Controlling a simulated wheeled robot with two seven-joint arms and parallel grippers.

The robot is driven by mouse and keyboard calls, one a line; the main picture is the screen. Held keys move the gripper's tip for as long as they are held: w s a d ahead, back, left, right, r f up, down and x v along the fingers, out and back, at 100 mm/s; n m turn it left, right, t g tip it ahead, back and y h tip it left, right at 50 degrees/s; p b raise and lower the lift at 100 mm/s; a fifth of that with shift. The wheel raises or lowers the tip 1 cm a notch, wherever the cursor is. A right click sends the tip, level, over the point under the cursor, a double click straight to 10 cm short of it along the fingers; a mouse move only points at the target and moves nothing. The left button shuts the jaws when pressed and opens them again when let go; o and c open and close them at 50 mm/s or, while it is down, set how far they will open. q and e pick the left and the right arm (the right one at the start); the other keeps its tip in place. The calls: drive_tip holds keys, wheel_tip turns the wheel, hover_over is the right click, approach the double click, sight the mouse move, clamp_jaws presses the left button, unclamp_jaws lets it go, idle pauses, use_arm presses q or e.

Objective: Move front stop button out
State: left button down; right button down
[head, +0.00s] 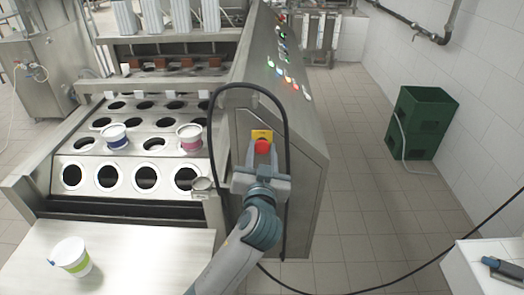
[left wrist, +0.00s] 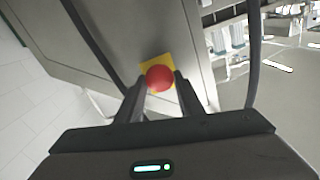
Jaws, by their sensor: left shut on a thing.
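The front stop button is a red round knob (head: 262,146) on a yellow plate (head: 262,134), set on the steel end face of the machine. In the left wrist view the red knob (left wrist: 159,78) sits between the two fingertips, with the yellow plate (left wrist: 146,71) behind it. My left gripper (head: 261,163) is at the knob from below, and its fingers (left wrist: 155,90) are shut on the knob's sides. How far out the knob stands cannot be told. My right gripper does not show in either view.
A black cable (head: 284,110) loops around the button area and past my left arm. A cup (head: 71,256) stands on the near steel table (head: 130,265). A green crate (head: 420,122) is far right.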

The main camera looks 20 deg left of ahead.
use_arm(q)
drive_tip(key=shift+s+d+f, duration=0.1)
drive_tip(key=shift+s+d, duration=0.05)
drive_tip(key=shift+s, duration=0.3)
drive_tip(key=c, duration=1.4)
unclamp_jaws()
drive_tip(key=shift+o, duration=1)
drive_tip(key=shift+s, duration=0.2)
